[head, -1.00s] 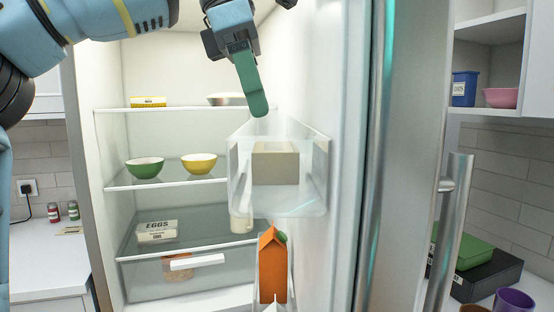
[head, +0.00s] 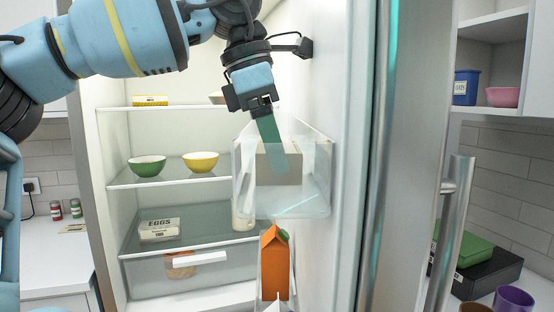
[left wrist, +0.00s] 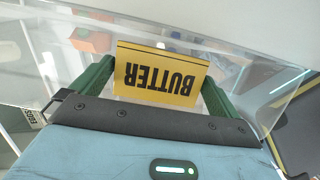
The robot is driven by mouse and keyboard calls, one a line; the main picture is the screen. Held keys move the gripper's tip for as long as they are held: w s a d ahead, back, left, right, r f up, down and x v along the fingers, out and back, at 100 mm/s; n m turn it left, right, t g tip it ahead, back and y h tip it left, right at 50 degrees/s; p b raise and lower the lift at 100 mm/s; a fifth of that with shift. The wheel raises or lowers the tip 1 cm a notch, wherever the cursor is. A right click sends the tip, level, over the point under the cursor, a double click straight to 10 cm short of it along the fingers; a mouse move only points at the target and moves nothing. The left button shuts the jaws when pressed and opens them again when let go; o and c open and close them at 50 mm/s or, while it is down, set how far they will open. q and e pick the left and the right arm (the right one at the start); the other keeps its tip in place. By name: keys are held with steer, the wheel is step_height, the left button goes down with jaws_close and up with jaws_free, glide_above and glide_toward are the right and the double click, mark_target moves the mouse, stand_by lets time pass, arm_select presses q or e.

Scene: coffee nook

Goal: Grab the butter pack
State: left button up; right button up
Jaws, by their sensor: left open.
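The butter pack (left wrist: 160,77) shows its yellow face with the word BUTTER upside down in the left wrist view. In the head view a beige box (head: 294,160), which appears to be the same pack, stands in the clear fridge-door bin (head: 290,205). My left gripper (head: 279,170) points down into the bin, partly in front of the box. In the wrist view its green fingers (left wrist: 158,70) are open, one on each side of the pack. Whether either finger touches it I cannot tell. My right gripper is out of view.
The clear bin walls surround the pack, and the door (head: 345,130) rises close on the right. An orange carton (head: 275,265) stands below. A green bowl (head: 147,166), a yellow bowl (head: 201,163) and an egg box (head: 159,230) sit on fridge shelves.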

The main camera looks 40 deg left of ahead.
arm_select(q)
steer(key=c, duration=0.9)
steer(key=shift+o, duration=0.2)
steer(key=shift+r, duration=0.1)
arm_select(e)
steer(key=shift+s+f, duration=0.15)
arm_select(q)
steer(key=shift+a+r, duration=0.1)
steer(key=shift+r, duration=0.3)
step_height(320, 180, up, 11)
steer(key=s+a+p, duration=0.3)
steer(key=s+a, duration=1.1)
steer(key=shift+s+f, duration=0.15)
steer(key=shift+f, duration=0.1)
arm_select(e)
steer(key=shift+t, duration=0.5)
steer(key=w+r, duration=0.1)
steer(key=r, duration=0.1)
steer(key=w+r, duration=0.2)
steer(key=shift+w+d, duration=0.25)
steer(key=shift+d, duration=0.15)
